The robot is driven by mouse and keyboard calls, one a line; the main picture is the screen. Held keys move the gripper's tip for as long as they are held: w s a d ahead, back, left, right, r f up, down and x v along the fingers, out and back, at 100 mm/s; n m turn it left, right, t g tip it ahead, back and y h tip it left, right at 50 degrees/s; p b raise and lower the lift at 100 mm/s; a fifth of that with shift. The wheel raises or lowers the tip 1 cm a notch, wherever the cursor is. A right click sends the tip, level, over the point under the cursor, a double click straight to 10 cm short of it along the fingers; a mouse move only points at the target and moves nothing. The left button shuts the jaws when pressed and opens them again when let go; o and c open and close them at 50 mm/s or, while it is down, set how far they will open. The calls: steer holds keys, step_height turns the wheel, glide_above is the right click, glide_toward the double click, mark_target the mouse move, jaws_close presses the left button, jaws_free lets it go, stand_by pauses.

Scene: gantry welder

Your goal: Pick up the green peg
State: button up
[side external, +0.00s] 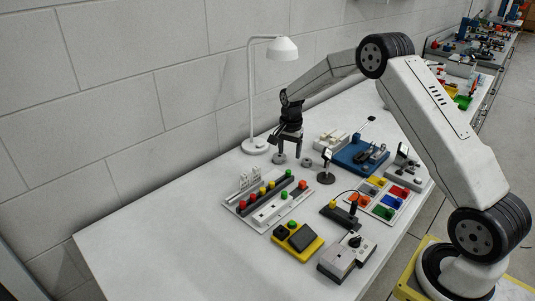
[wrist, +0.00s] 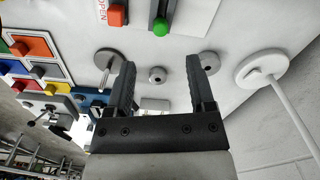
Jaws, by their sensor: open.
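The green peg (side external: 290,172) stands at the right end of a black rack on a white board, in a row with red and yellow pegs. Its round green end shows at the top of the wrist view (wrist: 160,26), beyond my fingertips. My gripper (side external: 288,146) is open and points down over the table, behind the rack and apart from the peg. In the wrist view its two fingers (wrist: 160,64) are spread with nothing held between them. A small grey disc (wrist: 157,75) shows in the gap, on the table below.
A white lamp (side external: 283,48) stands close behind my gripper. A red block (wrist: 117,14) is near the peg. A small round-based stand (side external: 327,178), a blue device (side external: 358,156) and a coloured-block tray (side external: 403,205) lie to the right. The table's front left is bare.

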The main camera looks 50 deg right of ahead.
mark_target(288, 171)
steer(key=shift+w+d+f, duration=0.1)
steer(key=shift+d+f, duration=0.05)
steer(key=shift+d, duration=0.1)
steer(key=shift+a+f, duration=0.15)
steer(key=shift+f, duration=3.75)
jaws_close()
